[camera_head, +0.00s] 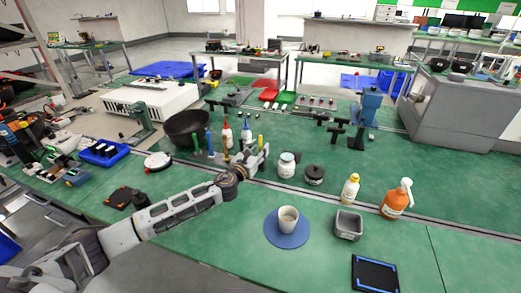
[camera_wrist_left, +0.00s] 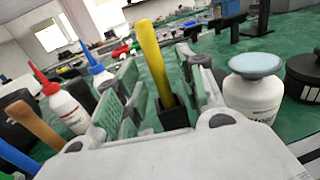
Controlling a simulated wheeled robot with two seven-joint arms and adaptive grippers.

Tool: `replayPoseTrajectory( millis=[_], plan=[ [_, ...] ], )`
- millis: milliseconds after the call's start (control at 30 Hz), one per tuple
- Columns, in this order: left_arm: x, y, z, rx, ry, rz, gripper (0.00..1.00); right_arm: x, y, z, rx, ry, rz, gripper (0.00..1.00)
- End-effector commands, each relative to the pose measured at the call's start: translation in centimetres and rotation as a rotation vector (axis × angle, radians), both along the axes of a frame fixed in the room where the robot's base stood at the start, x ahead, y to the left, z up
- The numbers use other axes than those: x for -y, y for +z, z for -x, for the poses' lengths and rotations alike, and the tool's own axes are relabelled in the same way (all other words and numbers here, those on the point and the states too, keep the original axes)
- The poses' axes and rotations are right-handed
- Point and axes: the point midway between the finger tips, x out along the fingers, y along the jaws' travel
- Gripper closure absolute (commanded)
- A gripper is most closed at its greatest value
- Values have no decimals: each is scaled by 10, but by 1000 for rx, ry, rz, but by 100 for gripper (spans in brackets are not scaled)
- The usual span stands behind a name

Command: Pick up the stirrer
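I cannot tell for sure which tool is the stirrer. A yellow-handled tool (camera_wrist_left: 153,60) stands upright, slightly tilted in the picture, in a small black square holder (camera_wrist_left: 173,115) in the left wrist view. Its yellow handle (camera_head: 260,142) also shows in the head view. My left gripper (camera_head: 261,156) is at this tool; in the wrist view its green-padded fingers (camera_wrist_left: 160,92) are spread, one on each side of it, with gaps visible. The tool's lower end is hidden. A brown-handled tool (camera_wrist_left: 36,126) stands to the left. My right gripper is not in view.
Close by stand a red-capped bottle (camera_wrist_left: 66,108), a blue-capped bottle (camera_wrist_left: 100,76), a white jar (camera_wrist_left: 253,95) and a dark jar (camera_head: 314,175). A white cup (camera_head: 288,219) stands on a blue round mat (camera_head: 287,240). A grey square container (camera_head: 348,225) is beside it.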

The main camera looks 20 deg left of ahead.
Motion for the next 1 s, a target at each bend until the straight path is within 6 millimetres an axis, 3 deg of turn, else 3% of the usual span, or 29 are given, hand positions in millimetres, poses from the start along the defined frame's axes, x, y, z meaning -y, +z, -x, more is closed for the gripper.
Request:
replayPoseTrajectory(
  millis=[200, 700, 1000],
  plan=[
    [3, 0, -12, 0, 0, 0, 61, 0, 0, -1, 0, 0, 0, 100],
    [3, 0, -13, 0, 0, 0, 61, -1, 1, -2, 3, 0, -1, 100],
    [3, 0, -13, 0, 0, 0, 99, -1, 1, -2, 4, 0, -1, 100]
  ],
)
